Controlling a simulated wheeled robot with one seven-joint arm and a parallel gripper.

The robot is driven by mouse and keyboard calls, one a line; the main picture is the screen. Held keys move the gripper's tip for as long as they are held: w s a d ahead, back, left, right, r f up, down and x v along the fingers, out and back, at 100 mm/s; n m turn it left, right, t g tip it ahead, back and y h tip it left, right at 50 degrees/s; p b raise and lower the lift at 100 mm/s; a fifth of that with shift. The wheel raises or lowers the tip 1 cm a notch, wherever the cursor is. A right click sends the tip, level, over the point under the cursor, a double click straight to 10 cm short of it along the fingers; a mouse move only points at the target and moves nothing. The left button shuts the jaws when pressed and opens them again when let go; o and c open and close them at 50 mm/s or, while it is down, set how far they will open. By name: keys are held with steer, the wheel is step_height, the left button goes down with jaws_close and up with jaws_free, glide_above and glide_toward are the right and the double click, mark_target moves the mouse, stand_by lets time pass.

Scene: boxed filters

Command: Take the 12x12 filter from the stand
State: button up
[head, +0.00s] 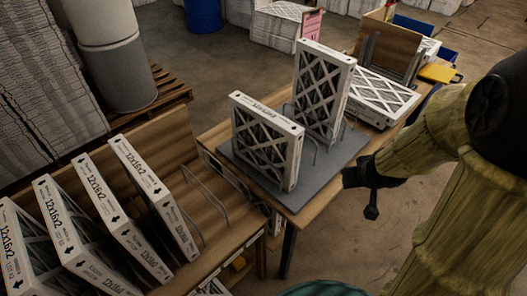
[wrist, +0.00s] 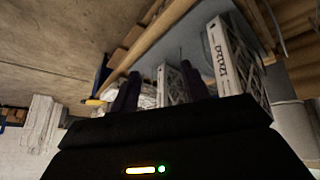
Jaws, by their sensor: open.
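Two white-framed filters with dark lattice faces stand upright in wire holders on a grey mat (head: 325,176) on the wooden table. The shorter, squarer filter (head: 265,148) is nearer; the print on its top edge is too small to read surely. The taller filter (head: 322,95) stands behind it to the right. My gripper (head: 358,195) is open and empty, just right of the mat, apart from both filters. In the wrist view, my open fingers (wrist: 160,67) frame part of one filter (wrist: 170,85), which is farther off. Another filter with edge print (wrist: 222,62) shows to their right.
A wooden rack (head: 228,232) at the lower left holds several filters marked 12x16x2 (head: 153,198). Behind the mat lie another filter (head: 385,95), a wooden stand (head: 390,45) and a yellow object (head: 440,73). Open floor (head: 350,245) lies in front of the table.

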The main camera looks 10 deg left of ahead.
steer(key=w+f+n+t+y+b, duration=0.2)
steer(key=w+f+b, duration=0.2)
steer(key=w+f, duration=0.2)
steer(key=n+t+y+b, duration=0.2)
steer(key=n+y+b, duration=0.4)
steer(key=y+b, duration=0.65)
glide_toward(296, 167)
steer(key=v, duration=0.2)
steer(key=shift+s+f+p, duration=0.1)
steer(key=shift+f+p, duration=0.2)
steer(key=shift+p, duration=0.15)
steer(key=x, duration=0.6)
steer(key=p+x, duration=0.1)
steer(key=x, duration=0.5)
steer(key=shift+a+r, duration=0.1)
steer(key=shift+r, duration=0.15)
steer(key=shift+p+x, duration=0.4)
steer(key=shift+x, duration=2.3)
steer(key=shift+r, duration=0.15)
